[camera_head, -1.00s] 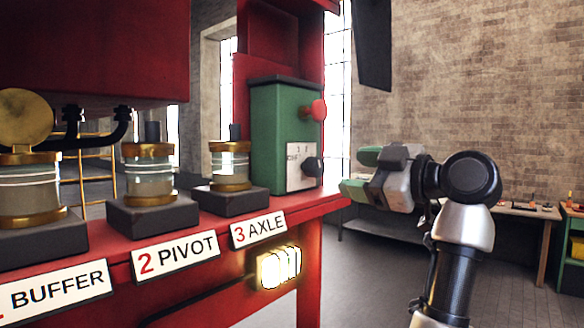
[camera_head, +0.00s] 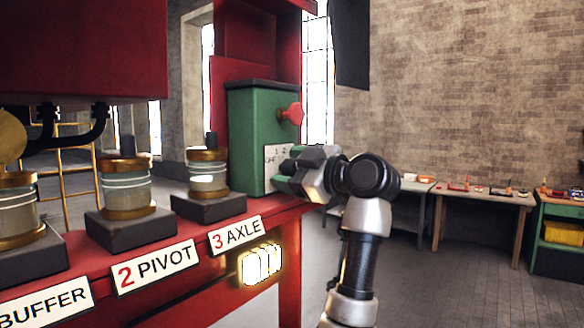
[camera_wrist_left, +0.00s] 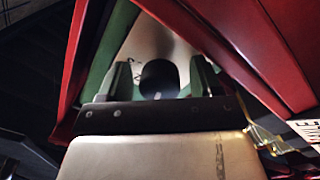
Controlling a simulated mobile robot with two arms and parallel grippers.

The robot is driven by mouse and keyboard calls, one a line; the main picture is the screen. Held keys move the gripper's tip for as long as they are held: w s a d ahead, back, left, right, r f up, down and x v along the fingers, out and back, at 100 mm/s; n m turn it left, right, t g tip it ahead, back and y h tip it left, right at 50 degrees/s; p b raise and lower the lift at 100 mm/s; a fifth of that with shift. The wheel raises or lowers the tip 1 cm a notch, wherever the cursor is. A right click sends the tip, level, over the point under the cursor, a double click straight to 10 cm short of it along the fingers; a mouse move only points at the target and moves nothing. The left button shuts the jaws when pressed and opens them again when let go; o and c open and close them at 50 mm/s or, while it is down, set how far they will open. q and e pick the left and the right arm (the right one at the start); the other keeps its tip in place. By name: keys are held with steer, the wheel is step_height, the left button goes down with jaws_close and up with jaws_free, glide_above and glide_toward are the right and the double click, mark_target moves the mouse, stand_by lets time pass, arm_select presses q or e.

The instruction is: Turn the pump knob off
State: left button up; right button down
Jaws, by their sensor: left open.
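The pump box (camera_head: 248,140) is green with a dark top and has a red knob (camera_head: 292,113) high on its right side. Its white dial plate (camera_head: 272,157) is partly covered by my left gripper (camera_head: 286,176). The black knob on that plate is hidden in the head view. In the left wrist view the round black knob (camera_wrist_left: 159,79) shows between the two green fingers of the open left gripper (camera_wrist_left: 162,82), in front of the pale plate (camera_wrist_left: 150,40). I cannot tell whether the fingers touch it. My right gripper is not in view.
The red bench (camera_head: 75,255) carries several glass-and-brass cylinders on dark blocks, with labels such as PIVOT (camera_head: 155,267) and AXLE (camera_head: 235,235). A lit lamp (camera_head: 261,264) sits on its front. Worktables (camera_head: 480,196) stand by the brick wall, with open floor before them.

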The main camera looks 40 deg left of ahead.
arm_select(q)
steer(key=shift+c, duration=0.3)
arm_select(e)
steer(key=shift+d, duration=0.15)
arm_select(q)
steer(key=c, duration=0.9)
steer(key=shift+o, duration=0.2)
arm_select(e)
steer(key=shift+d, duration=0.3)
arm_select(q)
steer(key=n+b, duration=0.1)
steer(key=n, duration=0.2)
steer(key=shift+f+n, duration=0.1)
steer(key=shift+n, duration=0.2)
steer(key=n+b, duration=0.1)
steer(key=n, duration=0.2)
steer(key=shift+n, duration=0.7)
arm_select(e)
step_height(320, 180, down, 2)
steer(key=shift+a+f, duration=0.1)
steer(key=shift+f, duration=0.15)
arm_select(q)
steer(key=shift+b, duration=0.3)
